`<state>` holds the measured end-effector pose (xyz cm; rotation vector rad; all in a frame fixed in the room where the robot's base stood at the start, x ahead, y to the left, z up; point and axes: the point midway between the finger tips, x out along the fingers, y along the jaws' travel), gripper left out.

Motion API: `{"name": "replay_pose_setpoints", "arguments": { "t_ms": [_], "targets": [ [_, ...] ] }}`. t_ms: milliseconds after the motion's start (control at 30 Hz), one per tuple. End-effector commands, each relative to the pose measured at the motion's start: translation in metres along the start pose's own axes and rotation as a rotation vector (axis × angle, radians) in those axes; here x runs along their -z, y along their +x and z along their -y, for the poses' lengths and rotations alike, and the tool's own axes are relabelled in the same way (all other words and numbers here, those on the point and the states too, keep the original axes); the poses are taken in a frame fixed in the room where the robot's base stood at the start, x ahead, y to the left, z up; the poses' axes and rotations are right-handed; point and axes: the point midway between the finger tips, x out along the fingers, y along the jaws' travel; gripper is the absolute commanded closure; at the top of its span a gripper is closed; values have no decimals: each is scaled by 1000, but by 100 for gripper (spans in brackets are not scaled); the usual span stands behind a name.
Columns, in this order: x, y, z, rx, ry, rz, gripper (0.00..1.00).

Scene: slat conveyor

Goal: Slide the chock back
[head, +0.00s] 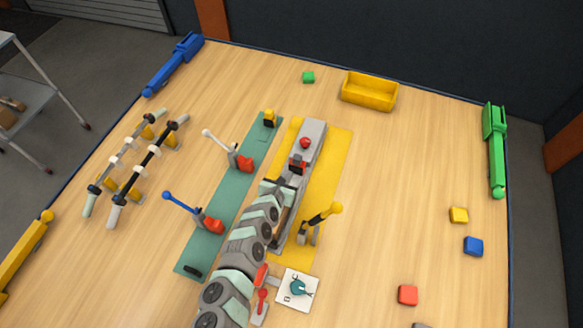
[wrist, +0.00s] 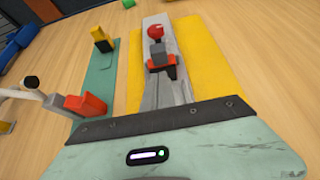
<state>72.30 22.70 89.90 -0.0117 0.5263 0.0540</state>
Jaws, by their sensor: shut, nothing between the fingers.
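A grey rail (head: 311,134) lies on the yellow mat, and it runs away from me in the wrist view (wrist: 183,90). A small red and black piece (head: 297,165) sits on the rail; it also shows in the wrist view (wrist: 160,64), with a grey block just behind it. I take this to be the chock, though I cannot be sure. A red ball knob (head: 305,143) stands farther along the rail. My gripper (head: 277,186) is over the rail, on the near side of the red and black piece, shut and empty. Its fingertips are hidden in the wrist view.
Left of the rail, a green strip (head: 234,184) carries levers with red bases and a yellow block (head: 269,118). A yellow-handled lever (head: 322,215) stands right of my arm. A yellow bin (head: 369,92) is at the back. Loose cubes lie at the right; the table between is clear.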

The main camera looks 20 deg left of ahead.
Motion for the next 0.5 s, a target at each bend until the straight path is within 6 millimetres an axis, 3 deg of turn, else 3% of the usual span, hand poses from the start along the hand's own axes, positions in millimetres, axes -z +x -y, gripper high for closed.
{"name": "replay_pose_setpoints", "arguments": {
  "t_ms": [500],
  "targets": [
    [-7, -69, 1, 5, 3, -1, 100]
  ]
}}
